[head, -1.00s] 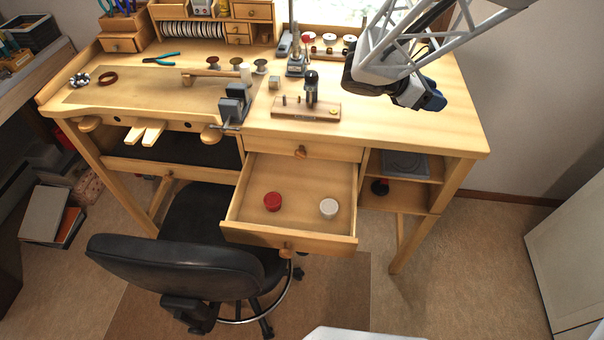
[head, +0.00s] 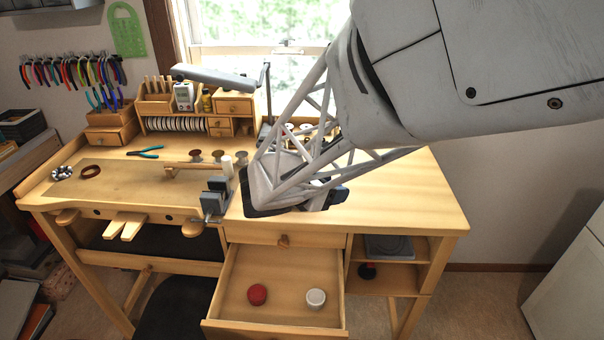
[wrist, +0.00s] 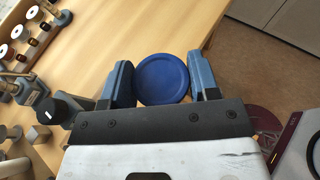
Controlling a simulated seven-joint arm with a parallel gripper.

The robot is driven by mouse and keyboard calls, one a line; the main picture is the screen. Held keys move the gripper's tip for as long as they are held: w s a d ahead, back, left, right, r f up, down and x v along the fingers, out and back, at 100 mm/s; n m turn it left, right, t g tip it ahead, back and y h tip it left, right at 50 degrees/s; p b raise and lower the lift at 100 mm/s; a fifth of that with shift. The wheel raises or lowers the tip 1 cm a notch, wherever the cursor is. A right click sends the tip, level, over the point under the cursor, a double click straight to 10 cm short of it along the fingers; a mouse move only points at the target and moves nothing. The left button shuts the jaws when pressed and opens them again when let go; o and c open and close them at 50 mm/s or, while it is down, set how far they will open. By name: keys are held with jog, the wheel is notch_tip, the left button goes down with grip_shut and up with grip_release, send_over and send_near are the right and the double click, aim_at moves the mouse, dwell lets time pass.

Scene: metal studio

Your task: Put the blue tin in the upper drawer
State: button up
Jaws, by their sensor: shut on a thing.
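My gripper (wrist: 161,72) is shut on the blue tin (wrist: 163,80) in the wrist view, with one finger on each side of its round lid. In the head view my arm reaches over the middle of the bench top and hides the tin and most of the gripper. The upper drawer (head: 312,241), with a round wooden knob, is closed under the bench top. The drawer below it (head: 238,293) is pulled out and holds a red tin (head: 257,294) and a white tin (head: 316,298), set apart.
A small vise (head: 215,198) stands at the bench's front edge, left of my arm. Spools (head: 218,156) and a wooden organizer (head: 180,112) are farther back. Open shelves (head: 390,262) lie right of the drawers. The right part of the bench top (head: 415,200) is clear.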

jog(key=s+a+n+t+y, duration=0.3)
jog(key=s+a, duration=0.3)
jog(key=a, duration=0.4)
send_over(287, 292)
notch_tip(287, 292, down, 17)
jog(key=shift+f, duration=0.15)
notch_tip(287, 292, down, 6)
dwell(0.7)
jog(key=shift+w+f, duration=0.1)
jog(key=shift+f, duration=1.85)
jog(key=shift+f, duration=0.65)
jog(key=o, duration=0.9)
